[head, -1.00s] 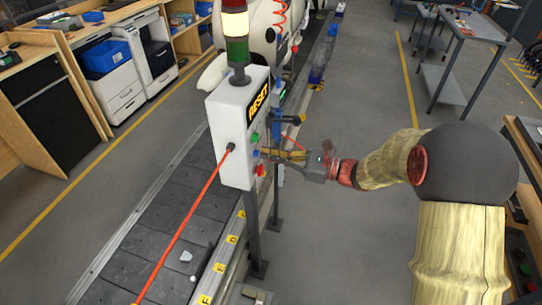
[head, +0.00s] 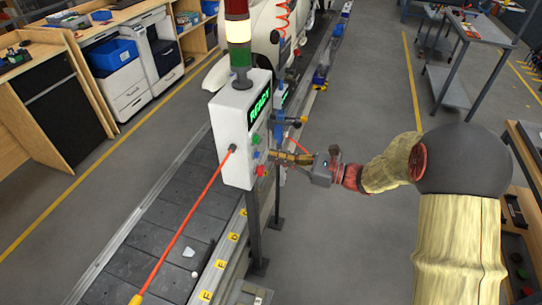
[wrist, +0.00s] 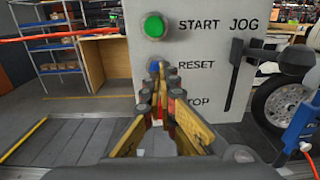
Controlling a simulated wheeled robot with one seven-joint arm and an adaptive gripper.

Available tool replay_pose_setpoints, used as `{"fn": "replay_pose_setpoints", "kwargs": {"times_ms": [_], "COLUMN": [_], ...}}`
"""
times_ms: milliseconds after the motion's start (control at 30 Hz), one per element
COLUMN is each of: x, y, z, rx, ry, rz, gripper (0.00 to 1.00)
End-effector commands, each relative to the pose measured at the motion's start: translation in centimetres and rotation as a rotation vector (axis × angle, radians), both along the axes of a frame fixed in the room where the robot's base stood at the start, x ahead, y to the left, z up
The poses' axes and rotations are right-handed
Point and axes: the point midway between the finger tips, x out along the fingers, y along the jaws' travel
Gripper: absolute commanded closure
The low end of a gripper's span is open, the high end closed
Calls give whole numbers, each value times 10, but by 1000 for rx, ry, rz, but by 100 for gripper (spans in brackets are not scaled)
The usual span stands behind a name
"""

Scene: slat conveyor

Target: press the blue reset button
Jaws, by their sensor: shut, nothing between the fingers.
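The blue reset button (wrist: 154,66) is on the grey-white control box (wrist: 185,85), beside the word RESET. In the wrist view my gripper (wrist: 158,72) is shut and empty, its fingertips overlapping the lower part of the button. I cannot tell whether they touch it. In the head view my gripper (head: 274,156) points at the button side of the box (head: 232,125), close to the blue button (head: 256,154). The box display (head: 260,106) shows green READY.
The green START button (wrist: 154,25) is just above, and a dark JOG lever (wrist: 236,75) is on the right. A red button (head: 260,170) is below the blue one. The conveyor (head: 150,245) runs below.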

Motion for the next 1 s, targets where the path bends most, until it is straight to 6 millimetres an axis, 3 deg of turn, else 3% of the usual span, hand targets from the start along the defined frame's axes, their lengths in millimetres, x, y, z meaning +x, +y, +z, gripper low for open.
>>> {"fn": "replay_pose_setpoints", "kwargs": {"times_ms": [200,433,633,1000], "x": [-16,-29,-34,-34], "y": [-49,-83,-95,-96], "z": [1,0,-1,-2], "rx": [0,0,-1,-1], "ry": [3,4,4,4], "rz": [-6,-4,-2,-1], "gripper": [100,100,100,100]}}
